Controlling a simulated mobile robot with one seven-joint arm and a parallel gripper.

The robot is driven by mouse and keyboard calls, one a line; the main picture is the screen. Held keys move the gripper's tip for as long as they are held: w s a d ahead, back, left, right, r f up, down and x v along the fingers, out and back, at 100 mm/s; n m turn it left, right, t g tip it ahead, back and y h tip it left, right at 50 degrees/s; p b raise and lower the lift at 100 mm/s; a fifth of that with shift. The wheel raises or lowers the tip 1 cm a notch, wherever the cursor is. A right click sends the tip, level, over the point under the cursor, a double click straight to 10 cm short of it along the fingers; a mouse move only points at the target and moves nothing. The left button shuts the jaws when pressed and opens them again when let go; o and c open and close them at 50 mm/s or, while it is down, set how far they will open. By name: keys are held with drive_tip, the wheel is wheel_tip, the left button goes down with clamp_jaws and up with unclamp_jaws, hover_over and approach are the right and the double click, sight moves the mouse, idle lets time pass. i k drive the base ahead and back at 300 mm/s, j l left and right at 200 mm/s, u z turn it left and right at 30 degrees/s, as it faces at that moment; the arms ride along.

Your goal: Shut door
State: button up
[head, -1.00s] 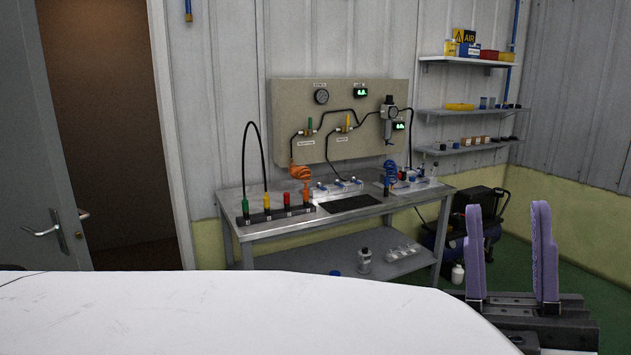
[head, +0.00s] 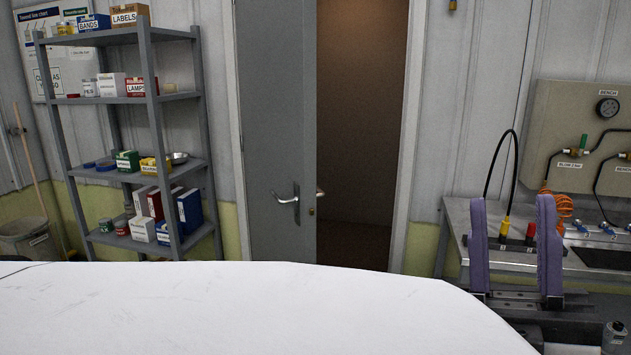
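The grey door (head: 278,130) stands partly open near the middle of the head view. It has a silver lever handle (head: 287,199) near its right edge. To its right the doorway (head: 362,140) shows a brown, dim space beyond. My gripper (head: 515,250) is at the lower right, with its two purple fingers upright and spread wide apart. Nothing is between the fingers; the bench lies behind them. The gripper is to the right of the doorway and apart from the door.
A grey shelf unit (head: 150,100) with boxes and binders stands left of the door. A metal workbench (head: 460,213) with hoses and fittings stands right of the doorway. A bin (head: 28,240) is at the far left. My white body top hides the floor before the door.

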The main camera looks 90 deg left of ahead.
sight(276, 39)
drive_tip(key=u, duration=2.7)
drive_tip(key=i+j+u, duration=0.1)
drive_tip(key=u, duration=0.15)
drive_tip(key=i+j, duration=0.15)
drive_tip(key=i, duration=0.3)
drive_tip(key=i+j, duration=0.2)
drive_tip(key=i, duration=0.25)
